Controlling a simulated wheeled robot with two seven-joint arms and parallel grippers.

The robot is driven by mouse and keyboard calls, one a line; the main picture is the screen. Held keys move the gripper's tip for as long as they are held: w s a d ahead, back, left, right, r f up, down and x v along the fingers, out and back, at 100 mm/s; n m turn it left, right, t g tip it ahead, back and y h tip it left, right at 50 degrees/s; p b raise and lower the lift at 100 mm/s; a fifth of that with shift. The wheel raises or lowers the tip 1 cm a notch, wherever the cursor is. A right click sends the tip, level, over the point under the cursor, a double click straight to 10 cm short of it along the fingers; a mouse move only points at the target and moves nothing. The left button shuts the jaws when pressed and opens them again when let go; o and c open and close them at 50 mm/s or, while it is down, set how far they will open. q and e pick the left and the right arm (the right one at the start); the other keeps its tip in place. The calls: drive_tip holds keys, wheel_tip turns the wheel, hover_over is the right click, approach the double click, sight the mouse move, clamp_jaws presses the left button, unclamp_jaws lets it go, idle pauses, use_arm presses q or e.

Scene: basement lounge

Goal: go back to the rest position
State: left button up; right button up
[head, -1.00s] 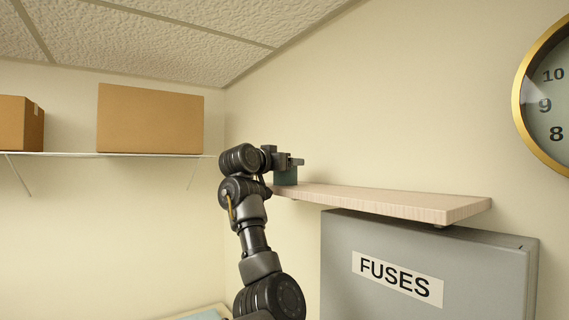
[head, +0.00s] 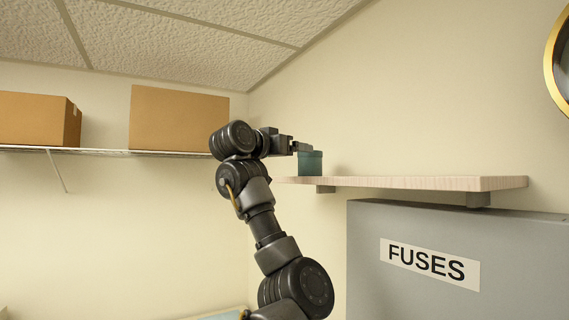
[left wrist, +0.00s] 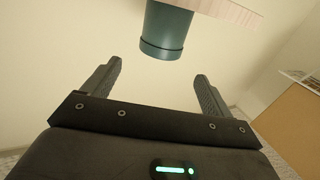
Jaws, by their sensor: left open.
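My left gripper (head: 301,147) is open and empty, at the left end of a wooden wall shelf. A teal canister (head: 313,164) stands on the shelf just beyond the fingertips, partly covered by them in the head view. In the left wrist view, the open fingers (left wrist: 160,85) are spread wide with bare wall between them. The canister (left wrist: 165,35) appears upside down there, ahead of the fingers and apart from them. My right gripper is not in view.
The wooden shelf (head: 420,183) sits above a grey fuse box (head: 440,235). Two cardboard boxes, one on the left (head: 35,120) and one nearer the corner (head: 178,119), stand on a white wall shelf (head: 100,151). A gold-rimmed clock (head: 558,65) is cut off at the right.

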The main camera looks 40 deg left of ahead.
use_arm(q)
drive_tip(key=shift+s+b, duration=0.3)
drive_tip(key=shift+s, duration=0.65)
drive_tip(key=shift+f, duration=0.1)
